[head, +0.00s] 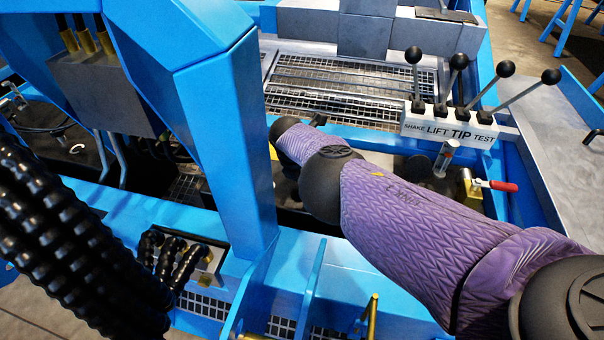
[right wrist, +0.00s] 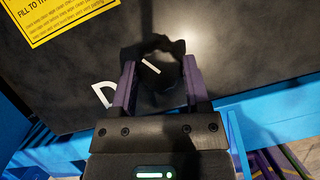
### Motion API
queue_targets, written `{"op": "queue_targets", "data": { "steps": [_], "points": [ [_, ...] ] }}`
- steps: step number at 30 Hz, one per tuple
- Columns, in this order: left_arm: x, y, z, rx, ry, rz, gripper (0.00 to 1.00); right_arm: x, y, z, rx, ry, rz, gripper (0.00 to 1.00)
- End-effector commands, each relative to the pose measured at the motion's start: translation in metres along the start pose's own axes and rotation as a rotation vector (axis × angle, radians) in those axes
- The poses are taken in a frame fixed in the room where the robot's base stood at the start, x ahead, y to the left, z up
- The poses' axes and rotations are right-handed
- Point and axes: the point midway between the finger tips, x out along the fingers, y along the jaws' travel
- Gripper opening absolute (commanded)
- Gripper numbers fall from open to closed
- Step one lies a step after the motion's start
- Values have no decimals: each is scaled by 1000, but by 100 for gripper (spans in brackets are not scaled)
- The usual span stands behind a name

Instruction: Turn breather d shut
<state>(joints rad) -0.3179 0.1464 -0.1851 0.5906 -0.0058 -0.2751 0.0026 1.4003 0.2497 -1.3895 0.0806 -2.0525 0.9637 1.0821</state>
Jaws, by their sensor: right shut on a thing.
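Breather d is a black lobed knob (right wrist: 166,82) with a short white mark, on a dark panel (right wrist: 240,62) in the right wrist view. The mark slants, running from upper left to lower right. A white letter D, partly covered, is printed on the panel at the knob's lower left. My right gripper (right wrist: 158,66) is shut on the knob, one purple finger on each side. In the head view my right arm reaches left past the levers, and its gripper and the knob are hidden there. My left gripper is not in view.
A blue post (head: 225,140) stands just left of my right forearm's far end. Several black-knobbed levers rise from a labelled block (head: 449,128) beyond the arm. A red-handled valve (head: 497,186) sits close beside the arm. Thick black hoses (head: 70,240) fill the left.

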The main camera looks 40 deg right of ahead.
Motion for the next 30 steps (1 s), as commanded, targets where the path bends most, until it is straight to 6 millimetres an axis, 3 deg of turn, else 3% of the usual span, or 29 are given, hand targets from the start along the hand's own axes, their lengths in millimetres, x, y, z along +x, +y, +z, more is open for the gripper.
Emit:
{"op": "queue_targets", "data": {
  "steps": [12,27,28,30],
  "points": [
    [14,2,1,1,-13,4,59,1,1,-2,139,2,-59,1],
    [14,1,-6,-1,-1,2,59,0,1,-1,155,3,-65,1],
    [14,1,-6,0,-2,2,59,0,1,-1,155,3,-65,62],
    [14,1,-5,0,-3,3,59,0,1,-1,155,3,-65,76]
  ]
}}
